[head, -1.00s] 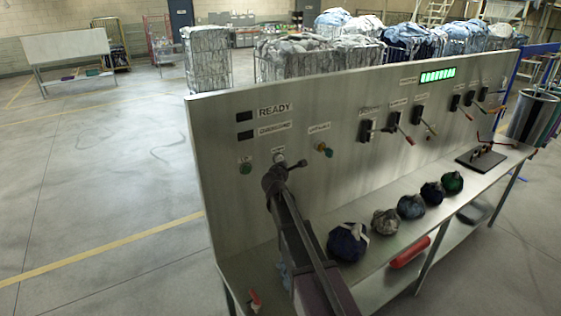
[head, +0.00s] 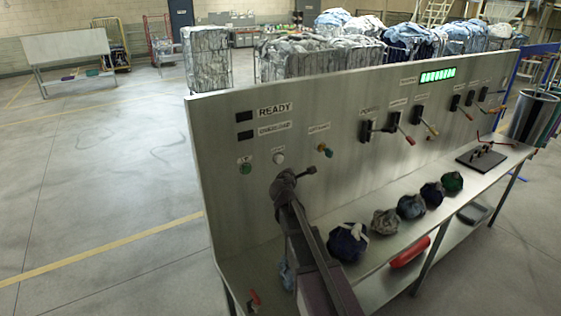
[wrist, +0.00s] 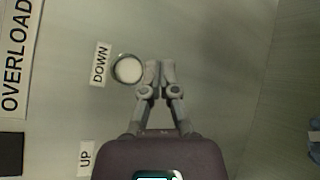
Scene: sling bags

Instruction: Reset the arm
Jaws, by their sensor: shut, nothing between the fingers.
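My gripper (wrist: 161,72) is shut and empty in front of the grey control panel (head: 225,200). In the wrist view its fingertips are beside the white round DOWN button (wrist: 128,69), to its right; I cannot tell whether they touch the panel. In the head view my gripper (head: 298,174) is just below and right of the white button (head: 278,158). The green UP button (head: 245,168) is to the left of the white one. My arm comes up from the bottom of the head view and hides part of the bench.
Several tied cloth bundles, such as the dark blue one (head: 347,243), lie along the bench (head: 400,243) to the right. The floor (head: 100,180) at left is clear.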

